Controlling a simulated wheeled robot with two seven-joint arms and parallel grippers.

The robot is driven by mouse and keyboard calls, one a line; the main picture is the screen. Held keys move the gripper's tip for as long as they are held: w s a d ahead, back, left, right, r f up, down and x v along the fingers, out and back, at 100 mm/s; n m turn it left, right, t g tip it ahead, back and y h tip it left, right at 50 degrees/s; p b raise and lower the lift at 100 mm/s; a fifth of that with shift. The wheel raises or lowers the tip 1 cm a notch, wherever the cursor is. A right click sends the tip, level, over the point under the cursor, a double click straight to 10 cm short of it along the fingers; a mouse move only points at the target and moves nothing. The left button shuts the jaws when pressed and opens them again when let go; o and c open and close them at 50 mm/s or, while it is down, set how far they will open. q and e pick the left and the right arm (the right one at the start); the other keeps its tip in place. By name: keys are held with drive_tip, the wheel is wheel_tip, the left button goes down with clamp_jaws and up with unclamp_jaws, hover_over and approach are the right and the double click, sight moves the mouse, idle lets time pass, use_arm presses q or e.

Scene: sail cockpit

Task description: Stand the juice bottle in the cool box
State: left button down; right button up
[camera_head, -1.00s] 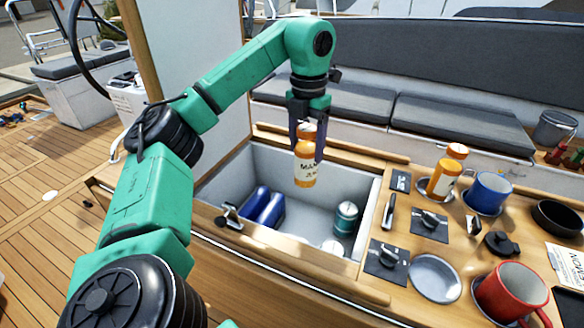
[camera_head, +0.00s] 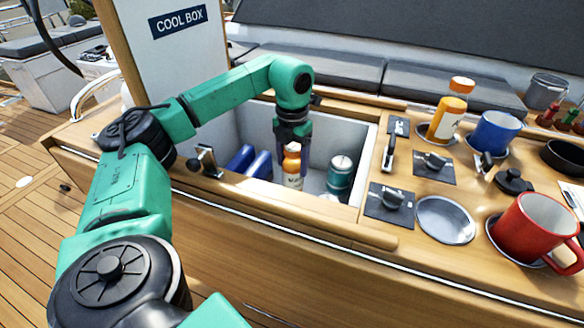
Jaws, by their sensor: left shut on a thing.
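My left gripper (camera_head: 293,145) reaches down into the open cool box (camera_head: 352,130) and is shut on the juice bottle (camera_head: 292,168). The bottle is orange with a white label and cap, and it is upright inside the box. The front wall hides its base, so I cannot tell whether it touches the floor. A teal can (camera_head: 340,172) stands to its right, and blue blocks (camera_head: 250,163) lie to its left. The raised lid (camera_head: 180,45) is labelled COOL BOX. My right gripper does not show.
On the counter right of the box stand another orange bottle (camera_head: 448,112), a blue mug (camera_head: 495,133) and a red mug (camera_head: 535,230). An empty round recess (camera_head: 446,220) lies nearer. A latch (camera_head: 207,160) sits on the box's front rim.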

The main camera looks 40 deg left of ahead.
sight(292, 171)
use_arm(q)
drive_tip(key=shift+f, duration=1.45)
drive_tip(key=shift+c, duration=0.2)
unclamp_jaws()
drive_tip(key=shift+f, duration=0.1)
wheel_tip(292, 171, up, 12)
drive_tip(key=shift+r, duration=0.15)
